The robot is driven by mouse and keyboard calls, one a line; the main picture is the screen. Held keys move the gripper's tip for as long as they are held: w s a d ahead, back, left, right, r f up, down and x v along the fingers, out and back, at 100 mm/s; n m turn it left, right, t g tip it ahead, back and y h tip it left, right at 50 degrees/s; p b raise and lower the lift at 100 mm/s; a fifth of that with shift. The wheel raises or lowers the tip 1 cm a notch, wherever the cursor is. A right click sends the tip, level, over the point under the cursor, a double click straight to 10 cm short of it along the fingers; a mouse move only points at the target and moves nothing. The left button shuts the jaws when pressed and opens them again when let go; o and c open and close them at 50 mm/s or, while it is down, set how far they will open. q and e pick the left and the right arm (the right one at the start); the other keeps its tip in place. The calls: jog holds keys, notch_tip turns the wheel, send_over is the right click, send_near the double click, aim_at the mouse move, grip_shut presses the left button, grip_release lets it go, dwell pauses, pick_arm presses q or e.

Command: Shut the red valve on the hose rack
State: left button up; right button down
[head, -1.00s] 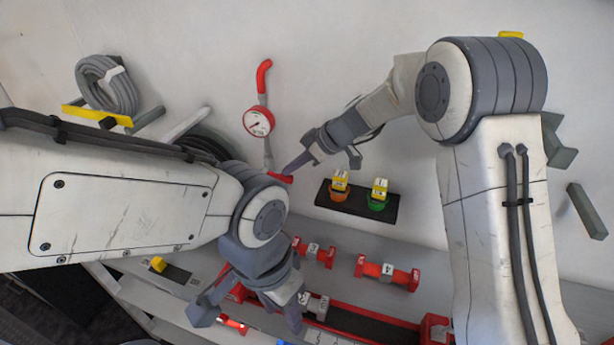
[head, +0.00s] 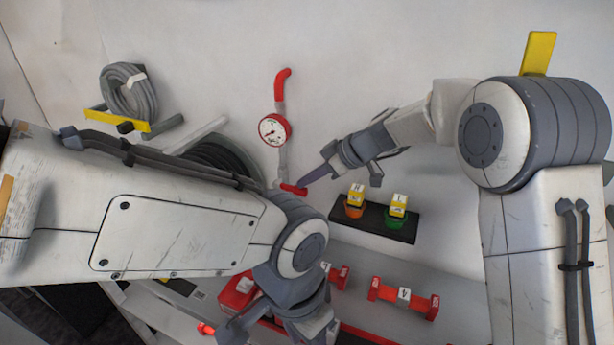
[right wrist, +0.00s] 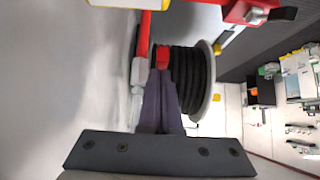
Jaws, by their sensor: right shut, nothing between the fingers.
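The red valve handle (head: 293,189) is on a grey pipe below a round red-rimmed gauge (head: 272,130) on the wall. My right gripper (head: 306,181) is shut and empty, its fingertips at the right end of the handle. In the right wrist view the shut fingers (right wrist: 160,90) point at the red handle (right wrist: 162,57), very close to it or touching; I cannot tell which. The grey pipe (right wrist: 139,72) runs just left of the fingertips. My left gripper (head: 278,328) is low in the head view, its fingers spread, its tips partly cut off.
A dark hose reel (right wrist: 188,75) stands right beside the valve. A black shelf (head: 374,222) with orange- and green-based yellow blocks is below right. A coiled grey hose (head: 129,92) hangs at upper left. Red fittings (head: 403,297) lie lower down. Wall above is clear.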

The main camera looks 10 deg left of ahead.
jog(key=w+a+r+b+v, duration=0.1)
jog(key=a+r+b+v, duration=0.1)
jog(key=v, duration=1)
jog(key=s+f+m+g+h, duration=0.15)
jog(key=s+f, duration=0.25)
jog(key=s, duration=0.6)
jog(key=s+f+m+g+h, duration=0.1)
jog(key=s+f+m+h, duration=0.25)
jog(key=s, duration=0.65)
jog(key=s+d+f+m+h, duration=0.1)
jog(key=s+d+f, duration=0.3)
jog(key=s, duration=0.2)
jog(key=s+d+f+m+h, duration=0.2)
jog(key=s+d+f, duration=0.2)
jog(key=s, duration=0.3)
jog(key=shift+s+d, duration=0.3)
jog(key=shift+d, duration=0.2)
